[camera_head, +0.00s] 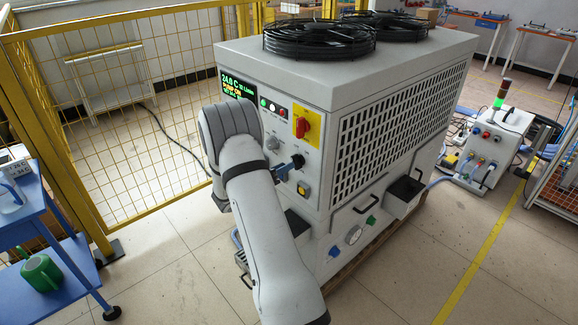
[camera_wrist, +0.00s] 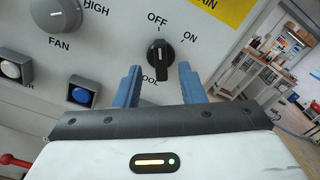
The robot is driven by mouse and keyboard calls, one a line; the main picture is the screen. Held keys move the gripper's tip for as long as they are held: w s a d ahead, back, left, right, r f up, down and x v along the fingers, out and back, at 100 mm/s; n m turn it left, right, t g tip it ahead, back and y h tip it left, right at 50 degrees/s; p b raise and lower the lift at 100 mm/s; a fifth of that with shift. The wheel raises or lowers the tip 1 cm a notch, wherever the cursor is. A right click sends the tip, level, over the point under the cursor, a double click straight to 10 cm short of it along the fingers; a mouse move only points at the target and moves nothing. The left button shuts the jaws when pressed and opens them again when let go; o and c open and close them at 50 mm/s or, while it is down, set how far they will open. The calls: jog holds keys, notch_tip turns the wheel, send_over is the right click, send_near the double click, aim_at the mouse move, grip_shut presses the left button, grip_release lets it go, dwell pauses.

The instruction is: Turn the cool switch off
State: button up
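The cool switch is a black rotary knob (camera_wrist: 160,53) on the light grey panel, in the upper middle of the wrist view. OFF is printed above it and ON to its upper right; its name label is partly hidden by a finger. Its white mark stands roughly upright in the picture, nearer OFF than ON. My gripper (camera_wrist: 160,68) is open, its two blue fingers apart below and on either side of the knob, with nothing between the tips. In the head view, the blue fingers (camera_head: 284,171) show beside the black knob (camera_head: 298,161) on the machine's front.
A grey FAN knob (camera_wrist: 56,14) and a blue button (camera_wrist: 81,94) lie left of the switch. A red switch on a yellow plate (camera_head: 302,125) sits above it. Black fans (camera_head: 318,38) top the machine. A yellow mesh fence (camera_head: 110,110) and blue cart (camera_head: 50,245) stand left.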

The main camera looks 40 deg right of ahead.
jog(key=a, duration=0.4)
jog(key=shift+s+a, duration=0.15)
jog(key=shift+s, duration=0.05)
jog(key=s+a+r+m+g+y, duration=0.2)
jog(key=s+a+r+m+y, duration=0.3)
jog(key=s, duration=0.3)
jog(key=s+a+r+m+g+y, duration=0.25)
jog(key=s+r+m, duration=0.25)
jog(key=s+m, duration=0.25)
jog(key=s+a+r+m+t+y+p, duration=0.1)
jog(key=s+a+m+y, duration=0.4)
jog(key=a, duration=0.5)
jog(key=s+a+r+m+t+y+p, duration=0.1)
jog(key=s+a+r+m+t+y, duration=0.2)
jog(key=s+a+m, duration=0.4)
jog(key=a+t+y, duration=0.1)
jog(key=a+y, duration=0.1)
jog(key=a, duration=0.1)
jog(key=shift+r, duration=0.35)
jog(key=shift+d+m+t+y, duration=0.1)
jog(key=shift+m+t+y, duration=0.15)
